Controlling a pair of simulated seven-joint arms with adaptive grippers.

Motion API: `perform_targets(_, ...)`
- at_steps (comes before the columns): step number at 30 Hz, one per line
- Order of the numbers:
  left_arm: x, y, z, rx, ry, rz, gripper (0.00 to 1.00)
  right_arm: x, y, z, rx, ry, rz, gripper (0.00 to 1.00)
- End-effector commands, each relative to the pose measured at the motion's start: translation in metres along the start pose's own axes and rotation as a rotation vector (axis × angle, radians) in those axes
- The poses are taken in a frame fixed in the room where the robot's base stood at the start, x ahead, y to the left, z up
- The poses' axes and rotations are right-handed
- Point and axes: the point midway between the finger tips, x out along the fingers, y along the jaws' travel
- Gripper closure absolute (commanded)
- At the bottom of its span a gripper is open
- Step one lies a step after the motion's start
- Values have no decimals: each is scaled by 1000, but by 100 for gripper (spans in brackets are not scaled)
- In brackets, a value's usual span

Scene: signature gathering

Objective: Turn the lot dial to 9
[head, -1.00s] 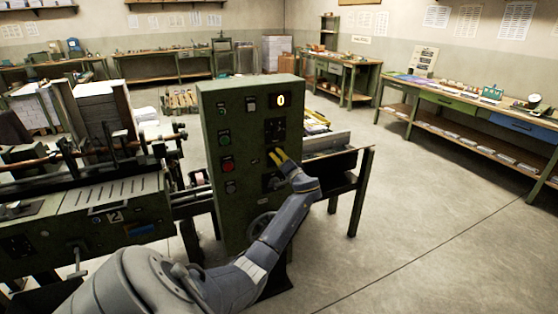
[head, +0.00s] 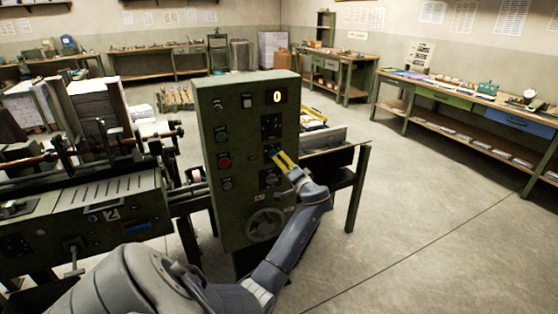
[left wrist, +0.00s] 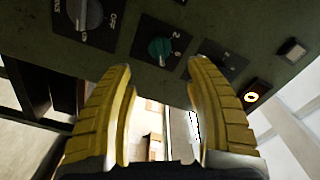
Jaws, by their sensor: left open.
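A green control cabinet (head: 235,135) stands in the middle of the head view. Its lit display (head: 276,97) reads 0. Below it is a column of dials on the front. In the left wrist view a teal dial (left wrist: 160,49) with small numerals beside it sits on the panel; a larger dark dial (left wrist: 82,14) is to its left. I cannot read which one is marked lot. My left gripper (head: 281,157) has yellow fingers and is open in front of the dial column. In the wrist view its fingers (left wrist: 160,90) are apart, with nothing between them. My right gripper is not in view.
A green machine (head: 90,215) with rollers stands against the cabinet's left side. A handwheel (head: 264,225) is low on the cabinet front. A dark-framed table (head: 345,170) is behind my left gripper. The floor to the right is clear up to the workbench (head: 470,120).

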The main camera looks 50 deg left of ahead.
Motion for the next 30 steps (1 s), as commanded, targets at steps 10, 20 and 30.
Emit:
perform_targets(10,-37,0,0,-1,0,1,45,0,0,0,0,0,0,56)
perform_targets(20,-42,0,0,0,-1,0,45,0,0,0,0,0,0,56)
perform_targets(30,-42,1,-4,8,17,8,45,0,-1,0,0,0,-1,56)
